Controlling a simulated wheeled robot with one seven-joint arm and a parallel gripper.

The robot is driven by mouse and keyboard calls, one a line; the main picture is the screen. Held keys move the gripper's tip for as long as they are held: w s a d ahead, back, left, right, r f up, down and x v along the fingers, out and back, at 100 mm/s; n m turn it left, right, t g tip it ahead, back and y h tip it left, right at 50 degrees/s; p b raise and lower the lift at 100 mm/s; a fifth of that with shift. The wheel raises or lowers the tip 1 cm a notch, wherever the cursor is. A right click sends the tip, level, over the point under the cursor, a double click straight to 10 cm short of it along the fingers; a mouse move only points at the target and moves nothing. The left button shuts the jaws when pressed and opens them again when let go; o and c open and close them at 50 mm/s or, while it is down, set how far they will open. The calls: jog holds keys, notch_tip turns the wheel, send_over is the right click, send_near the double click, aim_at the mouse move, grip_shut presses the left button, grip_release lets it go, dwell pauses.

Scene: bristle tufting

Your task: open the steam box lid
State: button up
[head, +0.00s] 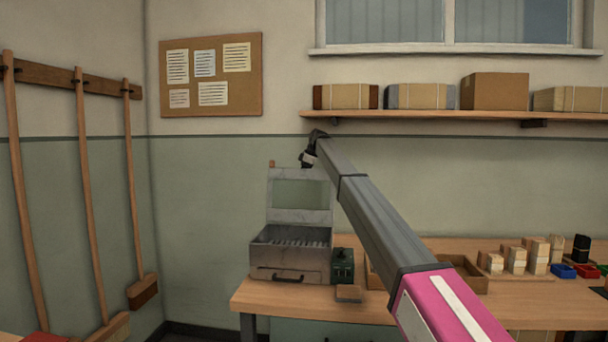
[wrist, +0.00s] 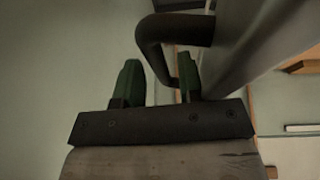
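The steam box (head: 290,262) is a grey metal case on the left end of the bench. Its lid (head: 301,217) stands raised, about upright, at the back, so the slotted inside shows. My gripper (head: 306,160) is at the lid's top edge, small and dark in the head view. In the wrist view its two green fingers (wrist: 157,80) are spread apart. A dark bent handle (wrist: 152,48) on the grey lid (wrist: 250,45) reaches down to the gap between them. I cannot tell whether either finger touches it.
A dark green box (head: 343,266) stands right beside the steam box, with a small wooden block (head: 348,293) in front. Wooden trays (head: 462,272) and block stacks (head: 516,260) are farther right. A shelf (head: 450,115) hangs above. Brooms (head: 88,200) hang at left.

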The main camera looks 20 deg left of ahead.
jog(key=shift+d+r, duration=0.75)
jog(key=shift+r, duration=0.2)
jog(key=d, duration=1.2)
jog(key=shift+w+r, duration=0.35)
jog(key=shift+r, duration=0.05)
